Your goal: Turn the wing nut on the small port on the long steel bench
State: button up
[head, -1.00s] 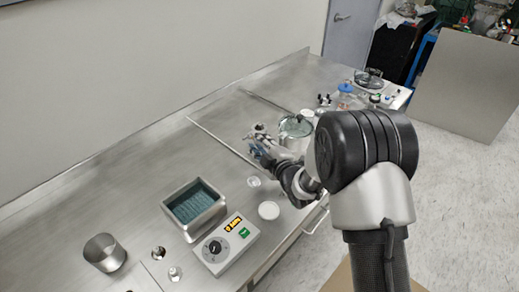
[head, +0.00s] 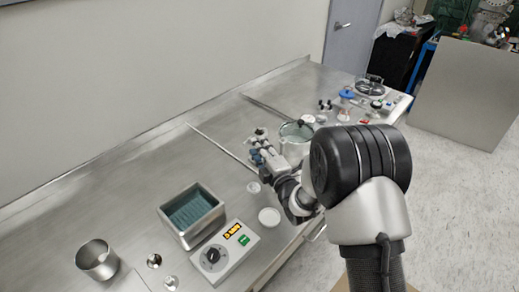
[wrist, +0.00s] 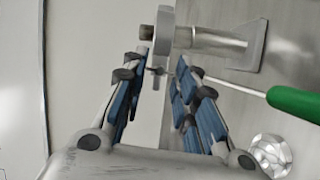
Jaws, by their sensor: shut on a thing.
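The wing nut (wrist: 157,72) is a small dark metal piece between my fingertips in the wrist view. The small port shows there as a round steel flange (wrist: 160,30) with a short tube (wrist: 218,40) running right to a flat plate. My gripper (wrist: 164,66) is shut on the wing nut, with blue-padded fingers on its left and right sides. In the head view, my gripper (head: 260,155) is low over the long steel bench (head: 130,185), left of a lidded pot. My gripper and arm hide the nut there.
A green handle (wrist: 293,102) on a thin rod and a clear glass piece (wrist: 271,154) lie close right of my fingers. The lidded pot (head: 296,137), a teal-lined bath (head: 193,212), a control box (head: 226,250) and a metal beaker (head: 97,260) stand on the bench. Its back left is clear.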

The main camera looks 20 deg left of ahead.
jog(key=o, duration=1.1)
jog(key=v, duration=1.2)
